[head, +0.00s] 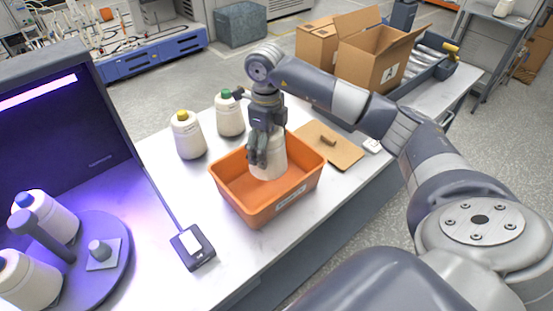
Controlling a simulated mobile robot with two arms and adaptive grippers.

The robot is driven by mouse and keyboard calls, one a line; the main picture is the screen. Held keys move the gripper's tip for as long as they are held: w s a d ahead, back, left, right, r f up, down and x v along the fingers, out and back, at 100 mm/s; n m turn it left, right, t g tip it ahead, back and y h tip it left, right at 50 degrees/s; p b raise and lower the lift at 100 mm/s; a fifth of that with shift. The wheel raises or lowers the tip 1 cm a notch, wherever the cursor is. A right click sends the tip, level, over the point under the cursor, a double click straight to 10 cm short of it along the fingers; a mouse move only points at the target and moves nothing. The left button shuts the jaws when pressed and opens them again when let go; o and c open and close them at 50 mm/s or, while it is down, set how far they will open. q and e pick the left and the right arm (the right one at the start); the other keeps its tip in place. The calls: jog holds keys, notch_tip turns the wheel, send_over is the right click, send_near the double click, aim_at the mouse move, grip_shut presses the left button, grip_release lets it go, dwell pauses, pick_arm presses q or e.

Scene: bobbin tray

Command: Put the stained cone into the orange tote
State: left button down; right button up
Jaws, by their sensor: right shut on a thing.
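The orange tote (232,199) stands on the white table in the middle of the head view. My right gripper (262,158) points down over the tote and is shut on a white cone (270,166). The cone is inside the tote's opening; whether it touches the floor is hidden by the front wall. No stain shows on it from here, and its top is hidden by the gripper. My left gripper does not show.
Two cones, one yellow-tipped (188,136) and one green-tipped (229,115), stand behind the tote. A dark booth with a purple lamp holds a turntable (112,278) with more cones at left. A small device (192,247) lies in front; a brown board (338,151) lies at right.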

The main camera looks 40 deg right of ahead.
notch_tip(320, 180, down, 7)
jog(key=shift+a+f+p, duration=0.1)
jog(key=shift+f+p, duration=0.1)
jog(key=shift+p, duration=0.9)
jog(key=shift+f, duration=0.35)
jog(key=o, duration=1.3)
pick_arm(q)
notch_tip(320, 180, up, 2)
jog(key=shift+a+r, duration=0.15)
